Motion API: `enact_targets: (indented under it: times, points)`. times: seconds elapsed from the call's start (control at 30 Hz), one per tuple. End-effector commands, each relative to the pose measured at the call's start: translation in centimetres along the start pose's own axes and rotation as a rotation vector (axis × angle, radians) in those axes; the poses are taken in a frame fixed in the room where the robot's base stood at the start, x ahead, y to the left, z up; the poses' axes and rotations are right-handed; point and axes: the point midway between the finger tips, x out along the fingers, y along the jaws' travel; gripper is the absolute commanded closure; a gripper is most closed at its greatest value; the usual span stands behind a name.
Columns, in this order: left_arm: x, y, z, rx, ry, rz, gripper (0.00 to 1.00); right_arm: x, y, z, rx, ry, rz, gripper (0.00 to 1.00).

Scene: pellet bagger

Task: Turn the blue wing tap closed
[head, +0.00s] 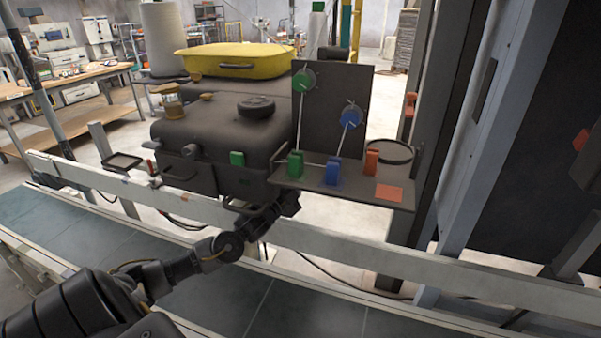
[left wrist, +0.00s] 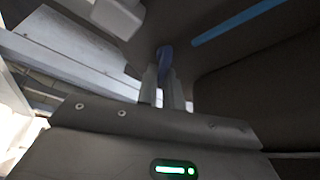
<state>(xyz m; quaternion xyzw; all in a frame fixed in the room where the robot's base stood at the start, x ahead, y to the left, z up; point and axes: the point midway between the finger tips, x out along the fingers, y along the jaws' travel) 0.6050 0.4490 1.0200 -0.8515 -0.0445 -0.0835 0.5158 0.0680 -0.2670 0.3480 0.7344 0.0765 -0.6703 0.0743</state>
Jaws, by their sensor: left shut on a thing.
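The blue wing tap (left wrist: 165,56) shows in the left wrist view as a narrow upright blue piece under a dark surface. My left gripper (left wrist: 164,80) is shut on it, with one finger on each side. In the head view my left arm reaches from the lower left to the underside of the dark machine (head: 220,135), and the wrist end is below its front edge. The tap and fingertips are hidden there. My right gripper is not in view.
Green, blue and orange blocks stand on the shelf. A pale rail (head: 330,243) and a conveyor (head: 290,305) run across the front. A blue stripe (left wrist: 238,22) crosses the dark surface near the tap.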

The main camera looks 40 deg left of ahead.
Motion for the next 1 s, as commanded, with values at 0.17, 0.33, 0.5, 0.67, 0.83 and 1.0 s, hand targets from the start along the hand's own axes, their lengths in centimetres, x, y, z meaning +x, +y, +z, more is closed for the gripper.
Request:
enact_targets:
  times: [0.17,0.33,0.5,0.67,0.83,1.0]
  points:
    - [0.1,-0.1,-0.1,0.15,0.0,0.063,1.0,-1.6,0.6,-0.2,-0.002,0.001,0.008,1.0]
    - [0.0,0.1,-0.1,0.276,0.0,0.115,1.0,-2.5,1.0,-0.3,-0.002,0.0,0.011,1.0]
    - [0.0,0.3,0.0,0.372,0.001,0.155,1.0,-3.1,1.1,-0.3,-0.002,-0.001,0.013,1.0]
    - [0.0,0.4,0.1,0.437,0.0,0.182,1.0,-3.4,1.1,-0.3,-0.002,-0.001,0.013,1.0]
    - [0.0,0.5,0.1,0.474,0.001,0.197,1.0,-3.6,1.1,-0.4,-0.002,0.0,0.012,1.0]
    - [-0.1,0.6,0.1,0.488,0.0,0.203,1.0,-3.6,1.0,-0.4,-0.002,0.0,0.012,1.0]
